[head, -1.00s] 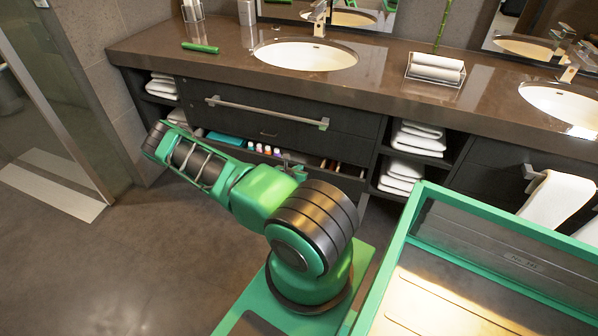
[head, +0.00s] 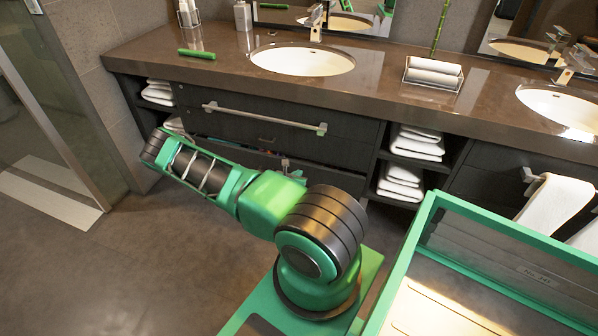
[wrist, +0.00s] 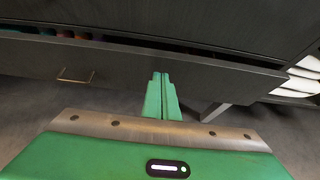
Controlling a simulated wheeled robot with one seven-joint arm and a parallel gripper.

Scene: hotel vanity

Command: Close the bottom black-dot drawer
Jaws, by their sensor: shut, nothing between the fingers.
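The bottom drawer shows in the wrist view as a dark front (wrist: 115,66) with a small brass pull (wrist: 75,76) at its left. A narrow gap along its top edge shows a few coloured items inside at the left, so it stands slightly open. In the head view the drawer (head: 335,178) sits low under the left sink, partly hidden by my arm. My gripper (wrist: 160,78) is shut and empty, its fingertips at the drawer front, right of the pull; contact is hard to tell. I can make out no black dot.
The upper drawer with a long silver bar handle (head: 265,118) is shut above. Shelves with white towels (head: 402,180) stand to its right. The brown countertop (head: 390,70) overhangs the drawers. Open floor (head: 110,260) lies to the left.

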